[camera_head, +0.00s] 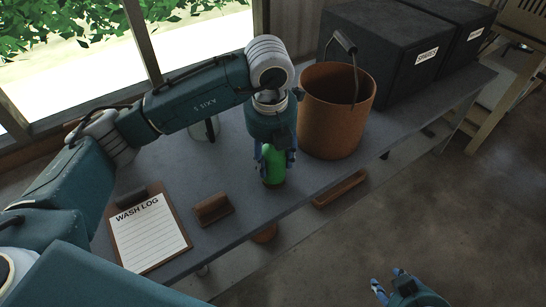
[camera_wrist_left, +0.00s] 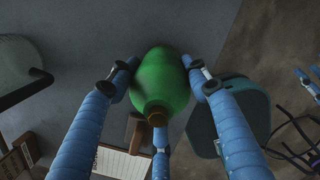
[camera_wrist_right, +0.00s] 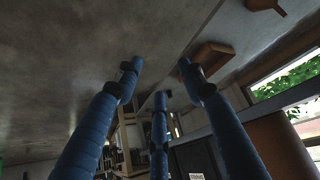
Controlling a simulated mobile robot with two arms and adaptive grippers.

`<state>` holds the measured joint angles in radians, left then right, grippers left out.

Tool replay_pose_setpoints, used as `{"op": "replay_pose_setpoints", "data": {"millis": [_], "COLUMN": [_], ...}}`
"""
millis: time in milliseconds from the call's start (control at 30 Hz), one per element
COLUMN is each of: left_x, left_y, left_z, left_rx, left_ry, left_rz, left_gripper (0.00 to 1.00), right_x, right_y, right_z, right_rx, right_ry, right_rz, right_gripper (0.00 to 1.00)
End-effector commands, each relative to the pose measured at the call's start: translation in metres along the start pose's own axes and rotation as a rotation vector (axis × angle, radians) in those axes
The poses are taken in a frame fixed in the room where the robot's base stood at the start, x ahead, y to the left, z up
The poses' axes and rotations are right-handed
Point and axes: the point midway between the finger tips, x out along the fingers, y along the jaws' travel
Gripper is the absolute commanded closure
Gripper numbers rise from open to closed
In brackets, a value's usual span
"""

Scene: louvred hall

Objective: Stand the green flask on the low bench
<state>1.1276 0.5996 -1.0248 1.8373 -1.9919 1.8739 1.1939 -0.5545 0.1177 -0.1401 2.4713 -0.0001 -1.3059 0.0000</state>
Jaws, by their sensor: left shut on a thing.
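The green flask (camera_head: 272,167) is in the grip of my left gripper (camera_head: 275,158), near the front edge of the grey bench (camera_head: 300,190). It also shows in the left wrist view (camera_wrist_left: 160,78), between the blue fingers, with its brown end towards the camera. In the head view it looks roughly upright; I cannot tell whether its base touches the bench. My right gripper (camera_head: 388,282) is at the bottom right of the head view, over the floor and away from the bench. In the right wrist view its fingers (camera_wrist_right: 158,80) are spread and empty.
On the bench, an orange-brown bucket (camera_head: 335,115) stands just right of the flask, with dark boxes (camera_head: 385,45) behind. A wash log clipboard (camera_head: 150,235) and a small brown block (camera_head: 213,209) lie to the left. A brown tray-like piece (camera_head: 340,188) sits below the front edge.

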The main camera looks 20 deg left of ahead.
Motion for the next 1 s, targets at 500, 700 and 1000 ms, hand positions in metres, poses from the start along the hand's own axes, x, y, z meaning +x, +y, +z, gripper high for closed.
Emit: {"op": "replay_pose_setpoints", "data": {"millis": [500, 700, 1000], "left_x": [0.001, 0.0, -0.034], "left_y": [0.0, 0.0, -0.001], "left_z": [0.0, 0.0, 0.002], "left_rx": [0.0, 0.0, 0.0], "left_ry": [0.0, 0.0, -0.005], "left_rz": [0.0, 0.0, -0.003], "left_gripper": [0.32, 0.32, 0.32], "right_x": [0.001, 0.0, -0.011], "right_y": [-0.001, -0.001, 0.004], "right_z": [-0.005, -0.005, 0.038], "right_rx": [-0.001, -0.001, 0.005], "right_ry": [0.021, 0.019, -0.152], "right_rz": [-0.001, -0.001, 0.008], "right_gripper": [0.6, 0.6, 0.6]}}
